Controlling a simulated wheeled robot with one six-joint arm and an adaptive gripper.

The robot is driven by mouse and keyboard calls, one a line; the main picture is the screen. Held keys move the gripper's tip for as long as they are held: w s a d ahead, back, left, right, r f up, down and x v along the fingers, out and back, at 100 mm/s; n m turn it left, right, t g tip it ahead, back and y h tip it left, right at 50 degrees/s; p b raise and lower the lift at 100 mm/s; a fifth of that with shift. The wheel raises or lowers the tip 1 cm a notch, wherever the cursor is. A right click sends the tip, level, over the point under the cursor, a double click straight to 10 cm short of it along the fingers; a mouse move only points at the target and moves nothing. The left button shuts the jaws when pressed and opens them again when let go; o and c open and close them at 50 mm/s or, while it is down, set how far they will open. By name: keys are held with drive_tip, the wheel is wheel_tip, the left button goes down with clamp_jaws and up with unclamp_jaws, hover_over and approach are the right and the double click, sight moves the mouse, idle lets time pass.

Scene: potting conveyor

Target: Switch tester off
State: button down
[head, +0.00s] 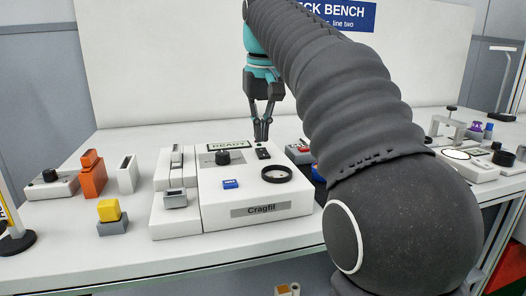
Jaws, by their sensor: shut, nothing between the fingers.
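The tester is a white box (252,206) on the bench, with a label that seems to read "Cragfit". Its top carries a small display reading "READY" (229,145), a black knob (223,157), a blue button (230,184) and a black ring (276,174). A small dark switch-like part (263,153) sits near the back right of the top. My gripper (262,139) points down just above this part, shut and empty. I cannot tell whether the fingertips touch it. The switch's position is too small to read.
Left of the tester stand a grey-white unit with slots (174,215), a yellow block on a grey base (109,212), an orange part (92,178) and a box with a black knob (50,184). Red and dark parts (299,150) lie right of the tester, partly behind my arm.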

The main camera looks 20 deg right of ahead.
sight(262, 150)
drive_tip(key=shift+f+b, duration=0.75)
drive_tip(key=shift+f, duration=0.4)
idle(0.9)
drive_tip(key=shift+r, duration=0.1)
wheel_tip(262, 150, up, 3)
drive_tip(key=p, duration=0.3)
drive_tip(key=shift+r, duration=1.95)
